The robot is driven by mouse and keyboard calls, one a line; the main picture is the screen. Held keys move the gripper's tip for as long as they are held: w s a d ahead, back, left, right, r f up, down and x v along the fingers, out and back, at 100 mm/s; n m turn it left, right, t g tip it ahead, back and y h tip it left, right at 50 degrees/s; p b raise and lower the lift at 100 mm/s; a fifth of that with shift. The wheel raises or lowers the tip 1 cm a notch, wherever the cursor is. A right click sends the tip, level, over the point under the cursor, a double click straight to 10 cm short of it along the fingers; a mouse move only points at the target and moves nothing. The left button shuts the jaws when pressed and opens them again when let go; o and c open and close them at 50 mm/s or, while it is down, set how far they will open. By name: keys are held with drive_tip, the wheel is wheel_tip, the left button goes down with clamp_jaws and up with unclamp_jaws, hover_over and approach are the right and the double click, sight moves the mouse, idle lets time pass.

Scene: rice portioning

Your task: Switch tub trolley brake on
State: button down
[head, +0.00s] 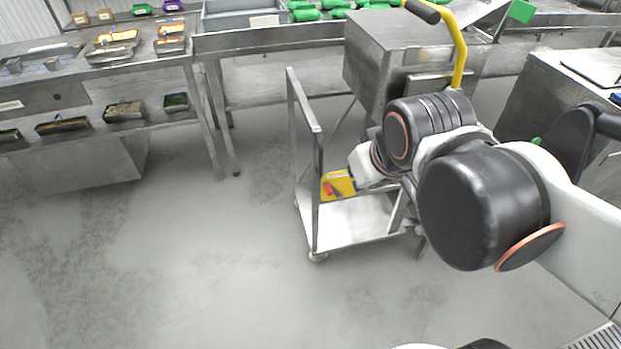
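The tub trolley (348,224) is a low metal frame with a flat base, upright posts and a top rail on its left side. A caster (318,257) shows at its front left corner. A yellow plate with a red lever-like part (335,187) sits at the back of the base. I cannot tell the lever's setting. My arm reaches across from the right, over the trolley. Its white and black end (364,167) is just right of and above the yellow plate. My gripper's fingers are hidden or too small to make out, and so is any contact.
A metal machine (390,50) with a yellow black-gripped handle (459,50) stands behind the trolley. Metal tables with food trays (125,110) line the back left. A metal unit (535,95) stands at right. The floor (190,260) left and in front is clear.

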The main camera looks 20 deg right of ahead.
drive_tip(key=w+a+f+n+g+h, duration=0.1)
drive_tip(key=w+f+n, duration=0.15)
drive_tip(key=w, duration=0.55)
drive_tip(key=w+a+f+n+g+h, duration=0.15)
drive_tip(key=w+n, duration=0.25)
drive_tip(key=w, duration=0.4)
drive_tip(key=w+f+n+g+h, duration=0.1)
drive_tip(key=w+f+n+g, duration=0.15)
drive_tip(key=w, duration=0.55)
drive_tip(key=w+a+f+n+h+p, duration=0.1)
drive_tip(key=w+a+f+n, duration=0.1)
drive_tip(key=w+f, duration=0.35)
drive_tip(key=w+a+f+n+h, duration=0.1)
drive_tip(key=w+a+f+n, duration=0.15)
drive_tip(key=f, duration=0.55)
drive_tip(key=n+g+h+b, duration=0.2)
drive_tip(key=n+b, duration=0.1)
drive_tip(key=b, duration=0.2)
approach(316, 192)
drive_tip(key=s+d+f, duration=0.4)
drive_tip(key=shift+s+d+r, duration=0.1)
drive_tip(key=shift+d+r, duration=0.35)
drive_tip(key=shift+d, duration=0.05)
